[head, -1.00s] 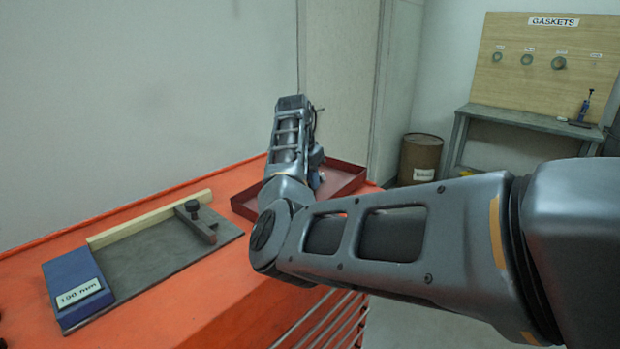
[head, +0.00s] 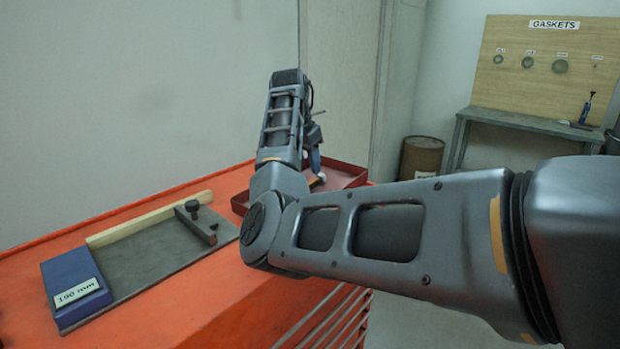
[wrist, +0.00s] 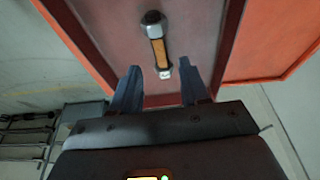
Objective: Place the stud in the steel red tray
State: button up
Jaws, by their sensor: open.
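The stud (wrist: 157,46) lies in the red steel tray (wrist: 95,48) in the wrist view, with a dark nut at its far end, an orange-brown middle and a pale near end. My gripper (wrist: 160,76) is open, its two blue fingers apart on either side of the stud's near end. The stud does not look gripped. In the head view the red tray (head: 345,170) sits on the orange bench top, partly hidden by my arm. My gripper (head: 317,178) shows there only partly, over the tray; the stud is mostly hidden.
The orange bench (head: 200,290) carries a grey plate with a blue block (head: 75,290) labelled 190 mm, a wooden strip (head: 150,217) and a dark clamp bar (head: 197,224). A brown drum (head: 421,158) and a gasket board (head: 545,65) stand farther back.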

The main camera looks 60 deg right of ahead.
jog(key=v, duration=0.6)
jog(key=shift+b, duration=0.35)
